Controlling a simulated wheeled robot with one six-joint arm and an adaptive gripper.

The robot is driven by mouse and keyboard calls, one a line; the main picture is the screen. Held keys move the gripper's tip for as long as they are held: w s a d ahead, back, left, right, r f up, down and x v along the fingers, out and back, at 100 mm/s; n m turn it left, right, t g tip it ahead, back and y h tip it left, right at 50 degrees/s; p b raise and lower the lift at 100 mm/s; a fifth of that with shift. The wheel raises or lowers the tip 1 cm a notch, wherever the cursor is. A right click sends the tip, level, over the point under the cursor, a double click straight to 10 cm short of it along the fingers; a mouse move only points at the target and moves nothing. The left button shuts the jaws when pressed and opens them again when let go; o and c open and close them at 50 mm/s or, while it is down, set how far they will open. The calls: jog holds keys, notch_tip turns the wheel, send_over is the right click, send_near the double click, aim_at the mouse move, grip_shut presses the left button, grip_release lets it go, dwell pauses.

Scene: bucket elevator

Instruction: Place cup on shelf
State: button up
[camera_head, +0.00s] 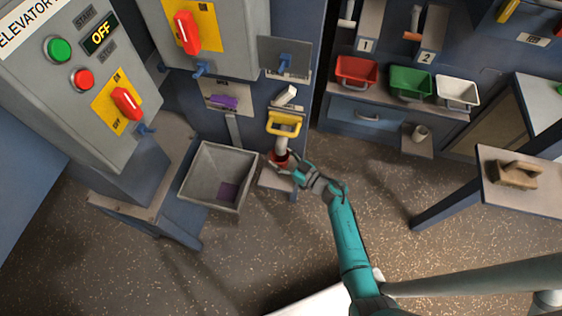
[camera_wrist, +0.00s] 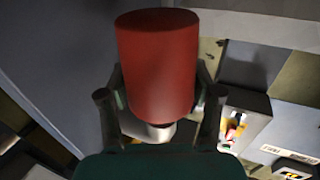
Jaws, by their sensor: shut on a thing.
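A red cup (camera_head: 279,159) is at the end of my arm in the head view. In the wrist view the red cup (camera_wrist: 157,65) fills the space between both fingers, its closed red end toward the top of the picture. My gripper (camera_head: 288,163) is shut on it, with a finger on each side in the wrist view (camera_wrist: 160,92). The cup appears just below a grey spout under a yellow frame (camera_head: 284,124). A small shelf (camera_head: 274,181) lies below the cup. Whether the cup touches the shelf or spout cannot be told.
A grey open bin (camera_head: 216,176) with a purple piece inside stands left of the cup. Red (camera_head: 357,71), green (camera_head: 410,82) and white (camera_head: 457,92) bins line a ledge at right. A small cup (camera_head: 420,132) stands on a low ledge. Floor around my arm is clear.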

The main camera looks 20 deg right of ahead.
jog(key=shift+f, duration=1.6)
jog(key=shift+f, duration=0.15)
jog(key=o, duration=1.2)
jog(key=shift+s, duration=0.1)
jog(key=shift+s+d, duration=0.15)
jog(key=v, duration=1.1)
jog(key=shift+s+d, duration=0.25)
